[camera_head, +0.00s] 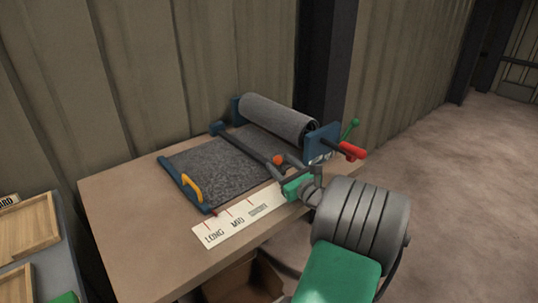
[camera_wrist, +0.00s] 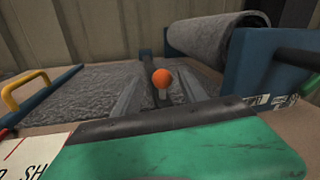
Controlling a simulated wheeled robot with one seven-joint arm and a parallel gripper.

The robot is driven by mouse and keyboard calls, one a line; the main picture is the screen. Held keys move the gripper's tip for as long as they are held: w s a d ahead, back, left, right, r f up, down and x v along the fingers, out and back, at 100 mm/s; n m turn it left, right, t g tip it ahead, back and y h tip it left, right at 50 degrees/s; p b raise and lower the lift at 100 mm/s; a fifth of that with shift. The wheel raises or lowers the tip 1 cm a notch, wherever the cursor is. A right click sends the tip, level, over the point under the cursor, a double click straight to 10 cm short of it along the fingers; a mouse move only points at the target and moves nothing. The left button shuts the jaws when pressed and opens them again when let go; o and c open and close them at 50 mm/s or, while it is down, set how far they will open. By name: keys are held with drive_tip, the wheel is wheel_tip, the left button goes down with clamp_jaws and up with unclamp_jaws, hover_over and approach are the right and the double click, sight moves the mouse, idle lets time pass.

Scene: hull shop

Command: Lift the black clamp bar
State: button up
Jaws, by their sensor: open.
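The black clamp bar (camera_head: 248,144) lies across the grey fibre sheet (camera_head: 218,162) on the bench, in front of the roll. An orange ball knob (camera_head: 278,160) is at its near end. In the wrist view the bar (camera_wrist: 147,62) runs away behind the orange knob (camera_wrist: 162,77). My gripper (camera_head: 279,168) is open at the bar's near end. In the wrist view its two grey fingers (camera_wrist: 160,88) stand left and right of the knob. I cannot tell whether they touch it. The bar's near end is partly hidden by my gripper.
A grey roll (camera_head: 278,116) sits between blue end brackets (camera_head: 322,142), with a red handle (camera_head: 352,151) and a green-knobbed lever (camera_head: 351,129) on the right. A blue bar with a yellow handle (camera_head: 191,187) lies left. A marked white strip (camera_head: 236,223) runs along the front. The bench's left part (camera_head: 125,205) is clear.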

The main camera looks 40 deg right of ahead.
sight(273, 164)
drive_tip(key=w, duration=0.2)
drive_tip(key=w+d, duration=0.1)
drive_tip(key=w, duration=0.2)
drive_tip(key=shift+w+d, duration=0.2)
drive_tip(key=shift+w, duration=0.05)
clamp_jaws()
idle(1.1)
